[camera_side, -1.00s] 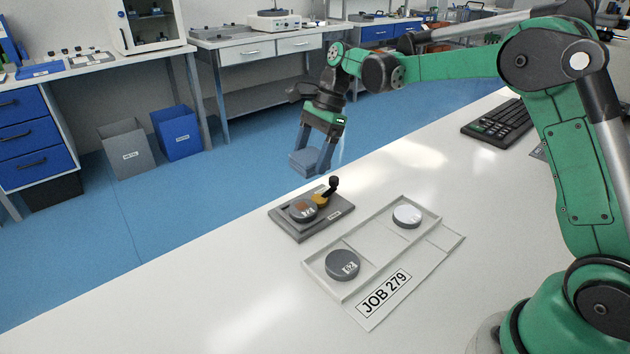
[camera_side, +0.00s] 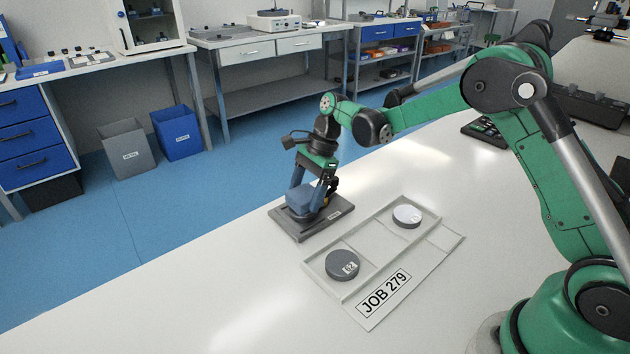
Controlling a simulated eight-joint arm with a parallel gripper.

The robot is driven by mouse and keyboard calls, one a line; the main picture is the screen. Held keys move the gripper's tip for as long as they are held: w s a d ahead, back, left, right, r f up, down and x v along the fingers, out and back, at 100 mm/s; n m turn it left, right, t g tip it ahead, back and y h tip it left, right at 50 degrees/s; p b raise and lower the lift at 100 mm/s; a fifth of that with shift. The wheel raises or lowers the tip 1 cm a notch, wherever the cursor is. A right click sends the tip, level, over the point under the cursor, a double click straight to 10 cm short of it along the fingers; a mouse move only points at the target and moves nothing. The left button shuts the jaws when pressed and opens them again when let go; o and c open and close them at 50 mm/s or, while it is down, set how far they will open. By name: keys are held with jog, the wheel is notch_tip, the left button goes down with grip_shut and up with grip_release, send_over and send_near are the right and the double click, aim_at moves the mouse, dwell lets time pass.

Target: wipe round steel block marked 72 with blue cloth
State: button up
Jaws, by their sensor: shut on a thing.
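My gripper (camera_side: 306,190) is shut on the folded blue cloth (camera_side: 299,201). It is low over the dark grey fixture plate (camera_side: 318,226), at the table's far edge. The round steel block on that plate is mostly hidden under the cloth and fingers; the earlier frame shows its top with a brownish patch and a mark that looks like 72. The cloth appears to be at the block's top, but I cannot tell whether they touch.
A pale tray (camera_side: 385,290) labelled JOB 279 lies to the right of the plate. It holds a dark round block (camera_side: 342,262) and a lighter round block (camera_side: 407,214). The white table's near left part is clear. A clamp on the plate is mostly hidden by my gripper.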

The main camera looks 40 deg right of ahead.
aim_at(292, 199)
jog(key=shift+a, duration=1.55)
jog(key=shift+d, duration=2.35)
jog(key=shift+a, duration=2.3)
jog(key=shift+r, duration=4)
